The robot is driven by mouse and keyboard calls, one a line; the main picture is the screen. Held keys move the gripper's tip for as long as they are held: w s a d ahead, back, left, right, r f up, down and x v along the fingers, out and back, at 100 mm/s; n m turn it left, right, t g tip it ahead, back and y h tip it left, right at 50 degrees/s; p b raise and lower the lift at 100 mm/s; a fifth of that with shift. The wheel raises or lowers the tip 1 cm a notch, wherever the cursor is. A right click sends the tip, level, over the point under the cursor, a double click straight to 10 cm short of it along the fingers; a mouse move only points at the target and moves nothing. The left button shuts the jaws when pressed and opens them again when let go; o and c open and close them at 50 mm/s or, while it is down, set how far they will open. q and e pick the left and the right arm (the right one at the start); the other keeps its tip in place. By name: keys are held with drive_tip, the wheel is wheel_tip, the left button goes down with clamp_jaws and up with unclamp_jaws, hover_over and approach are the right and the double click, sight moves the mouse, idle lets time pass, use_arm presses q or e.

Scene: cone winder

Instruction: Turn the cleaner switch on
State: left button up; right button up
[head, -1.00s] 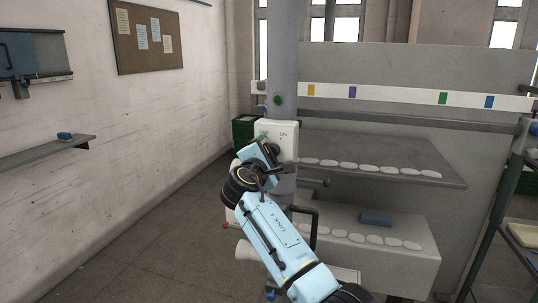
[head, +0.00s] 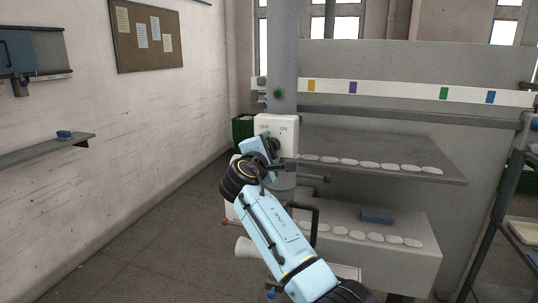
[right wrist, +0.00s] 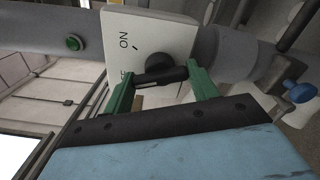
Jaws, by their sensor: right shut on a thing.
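The cleaner switch is a white box (head: 284,124) on the grey post, marked OFF at left and ON at right. In the right wrist view the box (right wrist: 140,30) shows the word ON, a tick beside it and part of the other label. A dark handle (right wrist: 160,77) stands out in front of the box. My right gripper (right wrist: 162,80) has its green fingers on both ends of this handle and is shut on it. In the head view my right gripper (head: 272,146) covers the lower part of the box. I cannot tell which mark the handle points to. My left gripper is out of view.
A green button (head: 277,94) sits on the post above the box. A dark crank handle (head: 314,225) stands near my right arm. The left floor is clear.

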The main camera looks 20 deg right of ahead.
drive_tip(key=shift+m+b, duration=4.55)
drive_tip(key=shift+m, duration=0.55)
drive_tip(key=o, duration=1)
